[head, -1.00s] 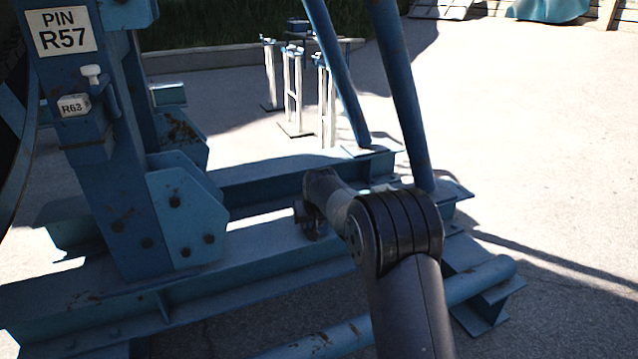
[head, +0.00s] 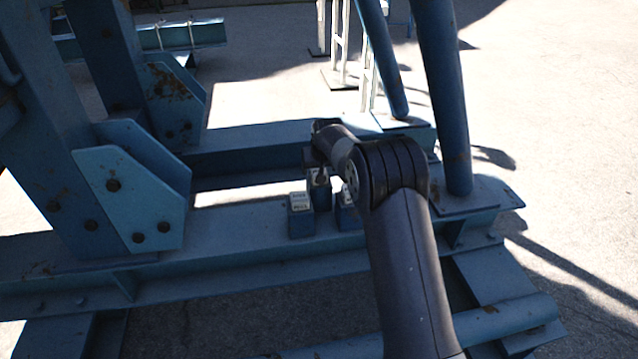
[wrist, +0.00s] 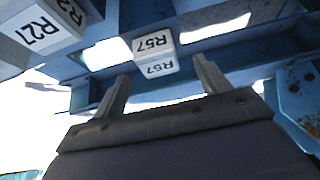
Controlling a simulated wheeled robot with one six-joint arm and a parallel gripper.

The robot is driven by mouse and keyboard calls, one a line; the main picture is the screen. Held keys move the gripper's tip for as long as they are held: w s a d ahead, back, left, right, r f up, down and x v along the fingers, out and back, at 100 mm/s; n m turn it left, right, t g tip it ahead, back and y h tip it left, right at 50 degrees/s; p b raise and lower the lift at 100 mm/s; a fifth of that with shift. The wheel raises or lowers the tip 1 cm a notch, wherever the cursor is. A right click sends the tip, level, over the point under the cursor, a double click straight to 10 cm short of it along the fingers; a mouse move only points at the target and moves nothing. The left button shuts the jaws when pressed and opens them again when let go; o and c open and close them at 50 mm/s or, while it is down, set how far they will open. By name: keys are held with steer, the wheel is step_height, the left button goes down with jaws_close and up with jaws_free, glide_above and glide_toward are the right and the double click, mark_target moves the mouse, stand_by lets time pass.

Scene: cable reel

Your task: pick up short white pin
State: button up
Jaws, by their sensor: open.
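I cannot clearly pick out a short white pin in either view now. A white-labelled block marked R57 (wrist: 154,46) shows upside down in the wrist view, between and beyond my fingers. My gripper (wrist: 161,70) is open, with its two grey fingers apart and nothing visibly held. In the head view, my wrist is bent down over a cluster of small blue blocks with pale labels, including a left block (head: 301,217), on the blue beam. My fingers are mostly hidden there, and part of the cluster is behind my arm.
Another labelled block, R27 (wrist: 38,30), is at the wrist view's upper left. A blue upright with a bolted gusset plate (head: 130,200) stands left of the blocks. A slanted blue post (head: 443,100) rises close on the right. Open pavement (head: 560,130) lies farther right.

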steer(key=shift+x, duration=1.45)
steer(key=shift+d, duration=0.1)
steer(key=shift+c, duration=0.3)
steer(key=c, duration=1.3)
step_height(320, 180, up, 10)
steer(key=p, duration=0.2)
steer(key=shift+r+p, duration=0.1)
steer(key=shift+p, duration=0.2)
steer(key=shift+r+p, duration=0.75)
steer(key=shift+p, duration=0.15)
